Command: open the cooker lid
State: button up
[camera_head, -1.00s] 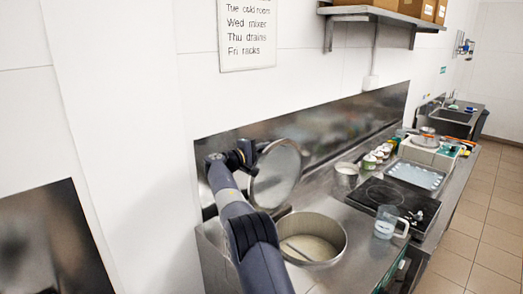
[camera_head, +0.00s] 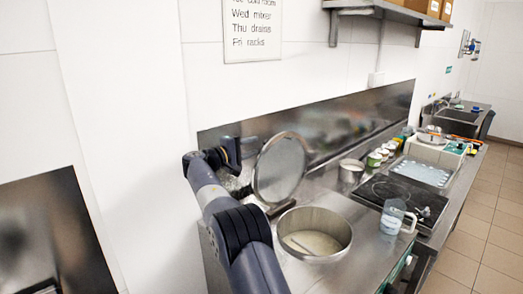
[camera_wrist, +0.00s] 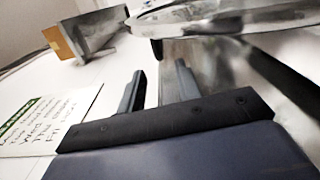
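The cooker (camera_head: 345,240) is a round steel pot set in the counter, with pale contents and a utensil inside. Its round lid (camera_head: 281,168) stands raised, almost upright, at the pot's back left, so the pot's mouth is uncovered. My gripper is left of the lid in the head view, where its fingers are hard to make out. In the wrist view my gripper (camera_wrist: 160,88) has its two fingers apart, with nothing seen between them. The lid's rim (camera_wrist: 205,14) shows above and to the right of the fingers, apart from them.
A steel backsplash (camera_head: 335,118) and white wall stand close behind. A clear jug (camera_head: 392,217), a black hob (camera_head: 384,190), a small pot (camera_head: 351,171) and several small jars lie to the right. A shelf (camera_head: 375,8) with boxes hangs above, beside a wall notice (camera_head: 252,30).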

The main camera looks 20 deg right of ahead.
aim_at(268, 140)
jog(key=v, duration=0.2)
jog(key=shift+s+a, duration=0.15)
jog(key=shift+a, duration=0.15)
jog(key=p+x, duration=0.4)
jog(key=x, duration=0.6)
jog(key=shift+d+r+p, duration=0.15)
jog(key=shift+d+p, duration=0.2)
jog(key=shift+d, duration=0.05)
jog(key=shift+a, duration=0.15)
jog(key=shift+s+d, duration=0.2)
jog(key=shift+d, duration=0.05)
jog(key=shift+a, duration=0.1)
